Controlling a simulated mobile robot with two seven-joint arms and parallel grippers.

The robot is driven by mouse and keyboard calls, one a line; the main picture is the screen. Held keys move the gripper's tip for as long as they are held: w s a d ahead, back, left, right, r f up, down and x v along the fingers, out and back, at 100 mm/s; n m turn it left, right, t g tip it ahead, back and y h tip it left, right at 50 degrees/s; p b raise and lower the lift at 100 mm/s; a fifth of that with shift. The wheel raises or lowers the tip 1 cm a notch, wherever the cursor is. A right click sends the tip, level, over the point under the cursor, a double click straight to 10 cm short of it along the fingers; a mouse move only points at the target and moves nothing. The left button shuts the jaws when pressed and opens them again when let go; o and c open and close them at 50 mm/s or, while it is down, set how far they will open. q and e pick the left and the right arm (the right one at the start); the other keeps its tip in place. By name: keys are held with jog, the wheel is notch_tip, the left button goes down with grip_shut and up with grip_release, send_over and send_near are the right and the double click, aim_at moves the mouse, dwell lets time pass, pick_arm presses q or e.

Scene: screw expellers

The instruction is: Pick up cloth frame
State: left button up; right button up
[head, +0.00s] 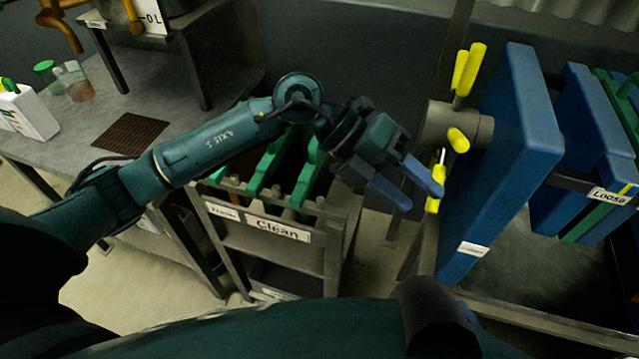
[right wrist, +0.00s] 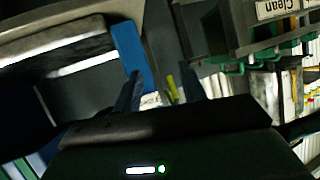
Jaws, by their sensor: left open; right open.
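Green frames (head: 306,178) stand upright in the rack labelled "Clean" (head: 278,228), left of centre in the head view. I cannot tell whether cloth is on them. The right wrist view also shows green frame parts (right wrist: 262,60) under the "Clean" label. My left gripper (head: 424,200) is open with two blue fingers. It appears to the right of the rack, by the yellow handles, and holds nothing. My left arm hides part of the rack. My right gripper (right wrist: 161,84) is open and empty, its two dark blue fingers apart in the right wrist view.
Yellow handles (head: 468,72) stick out from a grey cylinder. A grey bench (head: 160,80) with jars is at left.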

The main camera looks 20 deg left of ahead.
pick_arm(q)
jog(key=w+a+f+t+y+b, duration=0.2)
jog(key=w+a+f+t+y, duration=0.1)
jog(key=w+a+y, duration=0.5)
notch_tip(320, 180, up, 4)
jog(key=n+t+y, duration=0.3)
jog(key=y, duration=0.1)
send_over(319, 171)
jog(key=a, duration=0.1)
jog(key=shift+s+a+f+b, duration=0.2)
jog(key=shift+s+b, duration=0.1)
jog(key=shift+b, duration=0.15)
jog(key=x, duration=0.6)
jog(key=shift+w+d+f, duration=0.2)
jog(key=shift+f, duration=0.05)
jog(key=shift+w+x, duration=0.15)
jog(key=shift+x, duration=1.3)
jog(key=shift+w+x, duration=0.2)
jog(key=shift+x, duration=1.25)
jog(key=shift+r, duration=0.1)
jog(key=shift+c, duration=0.4)
grip_shut()
jog(key=shift+r, duration=0.1)
